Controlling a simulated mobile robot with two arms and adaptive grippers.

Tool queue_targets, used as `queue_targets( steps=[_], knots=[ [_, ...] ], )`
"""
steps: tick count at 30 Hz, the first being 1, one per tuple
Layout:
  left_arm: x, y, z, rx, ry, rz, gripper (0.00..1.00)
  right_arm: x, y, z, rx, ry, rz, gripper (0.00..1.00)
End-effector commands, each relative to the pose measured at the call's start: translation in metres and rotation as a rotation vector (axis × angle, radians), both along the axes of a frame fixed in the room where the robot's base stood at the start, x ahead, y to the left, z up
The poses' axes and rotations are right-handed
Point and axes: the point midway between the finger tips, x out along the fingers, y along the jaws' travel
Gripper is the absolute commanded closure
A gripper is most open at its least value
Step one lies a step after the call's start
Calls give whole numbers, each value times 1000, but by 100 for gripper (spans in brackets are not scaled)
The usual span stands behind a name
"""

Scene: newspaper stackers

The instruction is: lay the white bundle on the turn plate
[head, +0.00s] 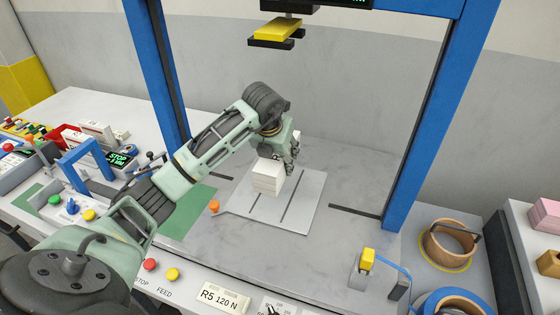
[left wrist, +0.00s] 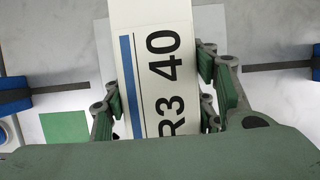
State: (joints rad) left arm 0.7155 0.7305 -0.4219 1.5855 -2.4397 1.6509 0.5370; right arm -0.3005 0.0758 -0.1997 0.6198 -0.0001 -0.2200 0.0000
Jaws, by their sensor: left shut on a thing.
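The white bundle (head: 268,178) is a small block of stacked layers. My left gripper (head: 288,158) is shut on it. In the left wrist view my left gripper (left wrist: 170,108) has green fingers on both sides of the bundle (left wrist: 150,65), whose top carries a blue stripe and "R3 40". The turn plate (head: 304,196) is a flat light grey square with dark slots, under the press frame. The bundle is over or on its left part; I cannot tell whether its underside touches. My right gripper is not in view.
Blue posts (head: 408,150) of the press frame stand on both sides, with a yellow press head (head: 278,29) above. An orange knob (head: 214,206) is at the plate's left corner. A yellow-topped switch (head: 367,257) stands front right. The table around the plate is mostly clear.

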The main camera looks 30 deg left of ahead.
Motion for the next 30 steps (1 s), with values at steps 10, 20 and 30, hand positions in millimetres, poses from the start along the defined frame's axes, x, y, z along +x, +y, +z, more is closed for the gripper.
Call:
queue_targets(
  steps=[10,20,30],
  knots=[
    [3,0,3,1,-15,-2,100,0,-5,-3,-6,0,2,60],
    [2,0,-22,2,-13,-3,100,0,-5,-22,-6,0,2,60],
    [2,0,-57,1,-12,-2,100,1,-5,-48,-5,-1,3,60]
  ],
)
